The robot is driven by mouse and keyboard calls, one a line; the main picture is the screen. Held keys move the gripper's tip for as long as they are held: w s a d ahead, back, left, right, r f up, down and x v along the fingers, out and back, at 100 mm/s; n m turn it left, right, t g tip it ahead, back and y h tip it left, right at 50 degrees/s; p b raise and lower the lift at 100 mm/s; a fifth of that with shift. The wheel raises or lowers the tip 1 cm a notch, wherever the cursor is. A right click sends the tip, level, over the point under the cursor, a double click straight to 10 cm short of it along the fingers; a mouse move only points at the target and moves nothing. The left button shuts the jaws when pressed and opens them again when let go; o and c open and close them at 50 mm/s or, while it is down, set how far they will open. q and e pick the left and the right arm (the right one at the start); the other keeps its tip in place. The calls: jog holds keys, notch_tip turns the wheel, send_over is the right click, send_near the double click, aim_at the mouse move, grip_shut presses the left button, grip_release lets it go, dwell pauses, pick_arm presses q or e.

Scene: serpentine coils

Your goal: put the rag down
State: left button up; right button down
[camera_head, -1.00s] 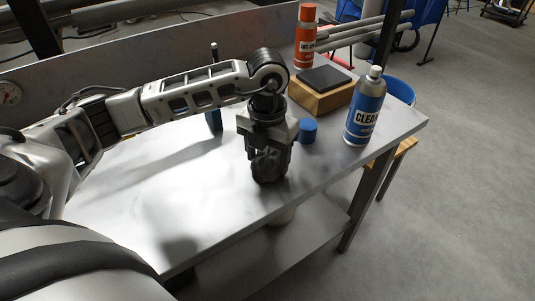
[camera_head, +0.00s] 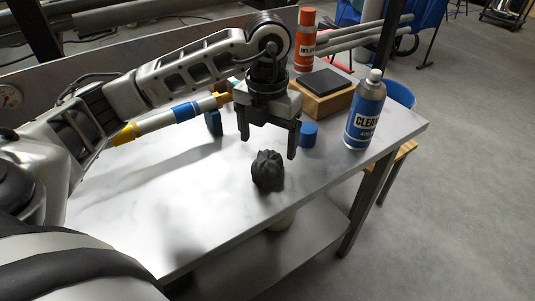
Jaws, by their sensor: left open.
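The rag (camera_head: 267,171) is a dark grey crumpled bundle. A gap shows between the fingertips and most of the rag. My right gripper is not in view.
A blue and white spray can (camera_head: 364,112) stands right of the rag. A small blue cylinder (camera_head: 309,134) stands behind it. A wooden block with a dark top (camera_head: 322,94) and an orange can (camera_head: 305,45) are farther back. The left front tabletop is clear.

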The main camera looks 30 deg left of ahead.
aim_at(267, 159)
pick_arm(q)
notch_tip(267, 159, up, 6)
dwell(0.7)
